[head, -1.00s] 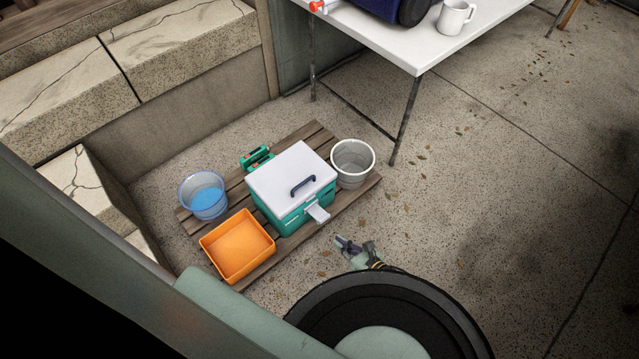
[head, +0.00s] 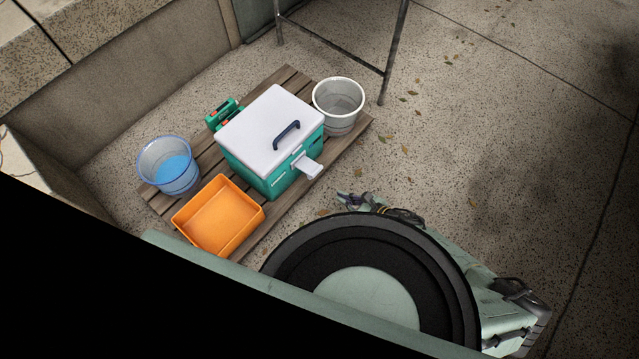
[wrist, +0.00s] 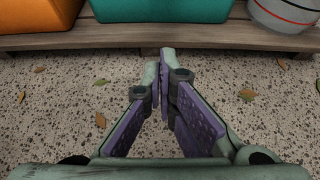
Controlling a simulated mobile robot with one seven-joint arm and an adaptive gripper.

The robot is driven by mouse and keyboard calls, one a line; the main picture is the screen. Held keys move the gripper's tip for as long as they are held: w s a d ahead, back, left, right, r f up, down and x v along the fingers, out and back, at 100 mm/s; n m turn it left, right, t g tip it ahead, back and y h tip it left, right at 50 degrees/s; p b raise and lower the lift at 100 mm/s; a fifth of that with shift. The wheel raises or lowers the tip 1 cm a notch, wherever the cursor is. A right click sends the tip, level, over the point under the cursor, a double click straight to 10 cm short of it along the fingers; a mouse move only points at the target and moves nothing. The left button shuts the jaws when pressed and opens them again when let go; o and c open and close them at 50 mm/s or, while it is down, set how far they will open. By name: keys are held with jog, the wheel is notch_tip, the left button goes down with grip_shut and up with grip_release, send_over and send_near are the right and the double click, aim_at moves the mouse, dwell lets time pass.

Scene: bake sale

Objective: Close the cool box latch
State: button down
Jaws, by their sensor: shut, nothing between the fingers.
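The cool box (head: 262,160) is green with a white lid (head: 270,128) and a dark handle on top. It stands on a low wooden pallet (head: 345,143), and the lid lies flat on it. Its white latch (head: 307,166) sticks outward from the front face, swung away from the body. My gripper (head: 343,199) is low over the ground in front of the pallet, apart from the latch. In the wrist view my gripper (wrist: 163,75) is shut and empty, pointing at the pallet's edge. The green lower front of the cool box (wrist: 165,8) shows there; the latch does not.
An orange tray (head: 222,237) and a clear tub with blue content (head: 165,185) stand left of the cool box. A grey-white bucket (head: 338,122) stands right of it. A green item (head: 221,112) lies behind. Table legs (head: 394,55) stand beyond. Leaf-strewn ground at right is open.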

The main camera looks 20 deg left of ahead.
jog(key=b+x, duration=0.1)
jog(key=x, duration=0.9)
jog(key=shift+a+f, duration=0.15)
jog(key=shift+a, duration=0.05)
notch_tip(320, 180, up, 4)
jog(key=shift+w+a+r+p, duration=0.1)
jog(key=shift+a+r+p, duration=0.05)
jog(key=shift+p, duration=0.65)
jog(key=shift+r, duration=0.15)
